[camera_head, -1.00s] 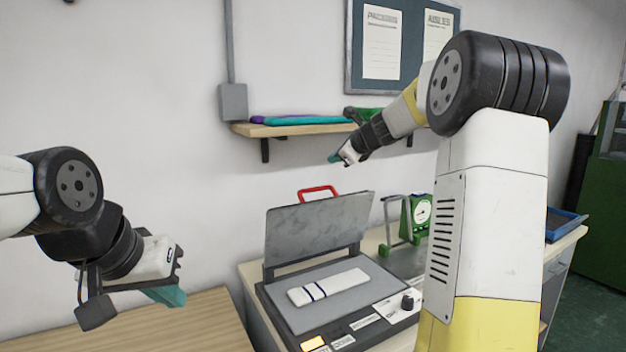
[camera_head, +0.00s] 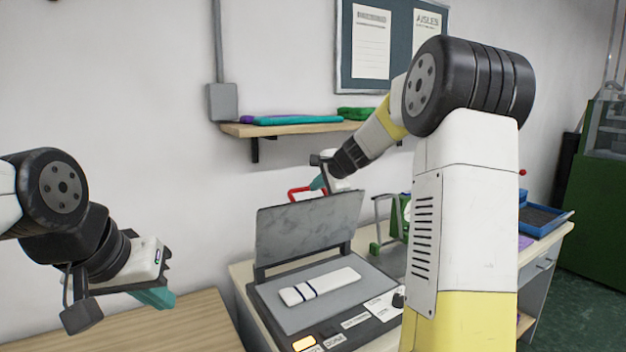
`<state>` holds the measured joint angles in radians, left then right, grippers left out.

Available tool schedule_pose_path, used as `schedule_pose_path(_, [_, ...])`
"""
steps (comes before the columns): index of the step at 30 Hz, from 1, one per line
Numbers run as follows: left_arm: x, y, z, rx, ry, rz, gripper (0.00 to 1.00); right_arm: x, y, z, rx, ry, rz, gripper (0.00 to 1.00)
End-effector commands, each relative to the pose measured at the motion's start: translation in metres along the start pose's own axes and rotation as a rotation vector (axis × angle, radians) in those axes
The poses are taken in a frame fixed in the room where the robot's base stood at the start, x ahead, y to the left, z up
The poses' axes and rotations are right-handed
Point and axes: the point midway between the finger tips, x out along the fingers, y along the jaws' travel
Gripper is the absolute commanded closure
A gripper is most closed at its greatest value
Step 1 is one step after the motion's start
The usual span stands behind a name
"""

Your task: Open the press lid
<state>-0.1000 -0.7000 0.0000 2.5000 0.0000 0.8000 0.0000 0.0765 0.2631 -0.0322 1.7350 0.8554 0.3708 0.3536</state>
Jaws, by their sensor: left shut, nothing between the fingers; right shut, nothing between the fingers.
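The press (camera_head: 263,300) stands on a bench with its grey lid (camera_head: 310,222) raised and leaning back, well clear of the bed. A red handle (camera_head: 298,193) sits on the lid's top edge. A folded white piece with dark stripes (camera_head: 325,286) lies on the bed. My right gripper (camera_head: 318,183) is shut and empty, with its teal fingertips close to the right end of the red handle; I cannot tell whether they touch. My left gripper (camera_head: 160,298) is shut and empty, over the wooden table at the left, apart from the press.
A wall shelf (camera_head: 285,129) with folded coloured cloth is behind my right arm. A green device (camera_head: 390,240), partly hidden by my arm, and a blue tray (camera_head: 543,219) are on the bench to the right. The wooden table (camera_head: 185,330) is bare.

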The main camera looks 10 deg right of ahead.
Motion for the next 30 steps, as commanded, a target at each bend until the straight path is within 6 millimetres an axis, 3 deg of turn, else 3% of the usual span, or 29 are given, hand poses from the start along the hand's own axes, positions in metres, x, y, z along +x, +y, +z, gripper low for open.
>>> schedule_pose_path(3, [0.000, 0.000, 0.000, 0.000, 0.000, 0.000, 1.00, 0.021, -0.005, 0.001, -0.001, -0.002, 0.000, 1.00])
schedule_pose_path(7, [0.000, 0.000, 0.000, 0.000, 0.000, 0.000, 1.00, 0.034, -0.008, 0.000, 0.000, -0.001, 0.000, 1.00])
schedule_pose_path(23, [0.000, 0.000, 0.000, 0.000, 0.000, 0.000, 1.00, 0.042, -0.012, 0.000, 0.000, -0.002, 0.002, 1.00])
schedule_pose_path(30, [0.000, 0.000, 0.000, 0.000, 0.000, 0.000, 1.00, 0.062, -0.028, 0.003, -0.006, -0.014, 0.077, 1.00])
